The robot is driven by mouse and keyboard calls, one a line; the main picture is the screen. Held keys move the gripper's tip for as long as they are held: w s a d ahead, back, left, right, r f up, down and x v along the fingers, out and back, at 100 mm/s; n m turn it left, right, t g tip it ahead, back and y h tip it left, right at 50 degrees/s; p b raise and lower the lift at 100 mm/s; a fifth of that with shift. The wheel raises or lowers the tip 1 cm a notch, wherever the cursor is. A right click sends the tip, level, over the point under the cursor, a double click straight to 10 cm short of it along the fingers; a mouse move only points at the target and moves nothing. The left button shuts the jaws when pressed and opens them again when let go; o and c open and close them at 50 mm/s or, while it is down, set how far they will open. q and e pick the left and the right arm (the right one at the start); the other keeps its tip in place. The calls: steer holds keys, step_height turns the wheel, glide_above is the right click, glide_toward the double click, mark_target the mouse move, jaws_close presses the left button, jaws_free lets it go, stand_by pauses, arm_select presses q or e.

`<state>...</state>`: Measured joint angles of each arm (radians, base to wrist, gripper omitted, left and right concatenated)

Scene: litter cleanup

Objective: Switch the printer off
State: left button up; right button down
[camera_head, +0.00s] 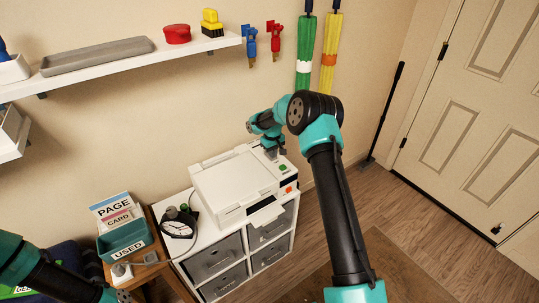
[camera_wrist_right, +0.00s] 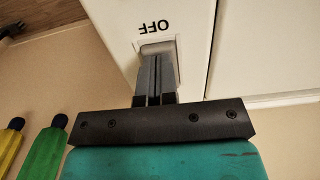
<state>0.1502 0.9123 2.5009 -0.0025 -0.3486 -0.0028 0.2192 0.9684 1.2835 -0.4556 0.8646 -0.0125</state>
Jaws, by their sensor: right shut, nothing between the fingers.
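The white printer (camera_head: 235,185) sits on top of a white cabinet with grey drawers. A green button and a red-orange button show at its right front corner. My right gripper (camera_head: 270,154) is at the printer's back right corner. In the right wrist view its fingers (camera_wrist_right: 155,72) are shut with nothing between them. Their tips are at a pale rocker switch (camera_wrist_right: 158,46) set in a white panel marked OFF. The tips overlap the switch's lower part; I cannot tell if they press it. My left arm shows at the lower left, but its gripper is out of view.
A teal bin (camera_head: 124,240) marked USED stands on a wooden stand at left. A wall shelf (camera_head: 130,63) is above. Green and yellow umbrellas (camera_head: 306,50) hang behind my right arm.

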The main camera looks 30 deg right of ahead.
steer(key=shift+r, duration=2)
step_height(320, 180, up, 17)
steer(key=shift+r, duration=0.2)
